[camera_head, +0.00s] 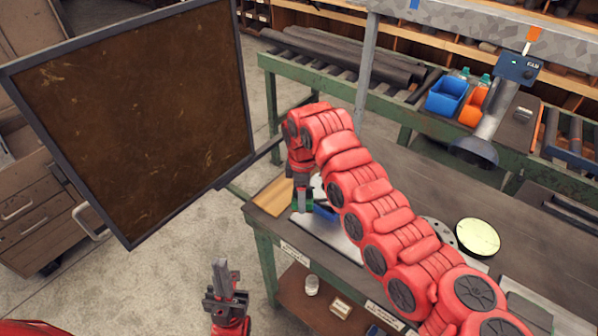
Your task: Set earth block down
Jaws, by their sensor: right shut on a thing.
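My right arm reaches in from the lower right. Its gripper (303,201) points down over the left end of the near workbench (262,224). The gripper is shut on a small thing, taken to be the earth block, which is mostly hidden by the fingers. A little green shows beside the fingertips. I cannot tell whether it touches the bench top. My left gripper (224,276) points up at the lower middle, in front of the bench, away from the block. It is seen edge-on, and no held thing shows.
A blue item (325,212) lies just right of the gripper. A pale round disc (478,237) is on the bench. A wooden piece (275,197) lies at its left edge.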

